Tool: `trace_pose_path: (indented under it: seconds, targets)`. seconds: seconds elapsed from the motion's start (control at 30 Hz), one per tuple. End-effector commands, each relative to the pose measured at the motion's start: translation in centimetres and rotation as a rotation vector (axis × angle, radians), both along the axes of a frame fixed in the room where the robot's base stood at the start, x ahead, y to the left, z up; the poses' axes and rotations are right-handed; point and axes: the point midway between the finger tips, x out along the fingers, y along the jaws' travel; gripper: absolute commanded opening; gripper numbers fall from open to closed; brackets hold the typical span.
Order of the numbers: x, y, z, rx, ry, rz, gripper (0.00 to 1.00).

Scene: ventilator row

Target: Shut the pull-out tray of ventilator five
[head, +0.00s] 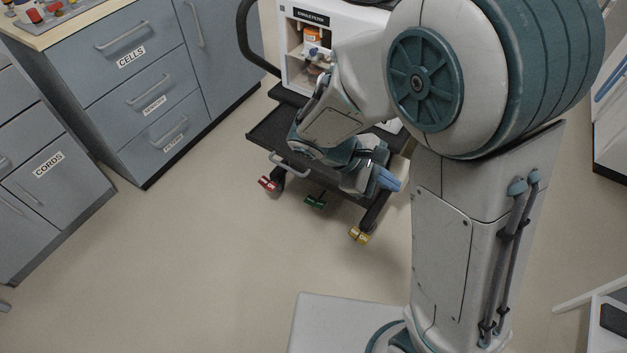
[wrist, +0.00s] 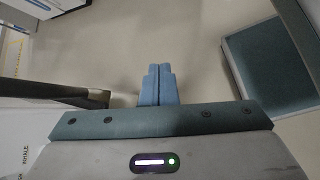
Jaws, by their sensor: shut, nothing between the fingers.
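A ventilator cart with a white body (head: 294,70) stands at the upper middle of the head view. Its number cannot be read. A dark pull-out tray (head: 264,137) juts out low at its front, with a pale handle (head: 287,166) on the near edge. My arm covers much of the tray and cart, so how far the tray is out is hard to tell. My gripper (head: 389,180) is at the tray's right side, its blue fingers shut and empty. In the wrist view the fingers (wrist: 158,85) are together over floor, right of a dark-edged part I cannot identify.
The cart stands on casters with red (head: 267,184), green (head: 315,201) and yellow (head: 359,235) parts. A grey-blue drawer cabinet (head: 140,75) stands to the left. White equipment (head: 611,130) is at the right edge. The floor (head: 215,235) in front of the cart is clear.

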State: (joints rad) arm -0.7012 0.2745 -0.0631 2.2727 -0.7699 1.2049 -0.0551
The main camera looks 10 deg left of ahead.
Motion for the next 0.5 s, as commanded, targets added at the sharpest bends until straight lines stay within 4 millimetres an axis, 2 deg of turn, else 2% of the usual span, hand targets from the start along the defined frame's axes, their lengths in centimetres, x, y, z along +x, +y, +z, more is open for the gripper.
trace_pose_path:
  seconds: [0.03, 0.17, 0.3, 0.5]
  targets:
    - [0.6, 1.5, -2.7, -0.074, 0.024, 0.091, 0.0]
    - [2.1, 5.4, -6.6, -0.265, 0.054, 0.322, 0.0]
    - [3.1, 10.4, -11.2, -0.47, 0.057, 0.572, 0.0]
    - [2.6, 17.9, -17.3, -0.728, 0.019, 0.892, 0.0]
